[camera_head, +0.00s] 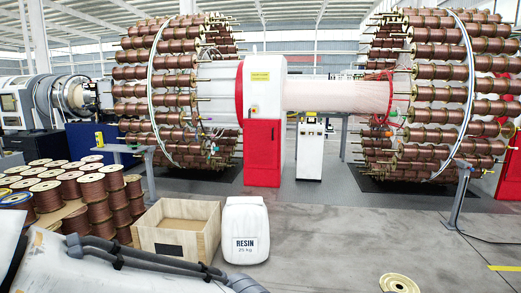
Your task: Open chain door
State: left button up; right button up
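No chain can be made out across the opening in front of the machine. A grey metal post (150,175) stands at the left, with a short bar at its top. Another grey post (461,195) stands at the right, on the floor in front of the right carousel. Between the posts are the red and white machine housing (263,150) and a white cabinet (310,150). Neither of my grippers can be made out. A pale body with black hoses crosses the lower left, and I cannot tell which part it is.
Stacked copper spools (105,205) fill the left. An open wooden crate (180,229) and a white resin container (246,230) stand in the middle foreground. A flat spool or flange (398,283) lies at the bottom right. The grey floor right of the container is mostly clear.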

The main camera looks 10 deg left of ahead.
aim_at(260, 138)
jog(key=z, duration=0.1)
jog(key=i, duration=9.1)
jog(key=u, duration=3)
jog(key=i, duration=0.1)
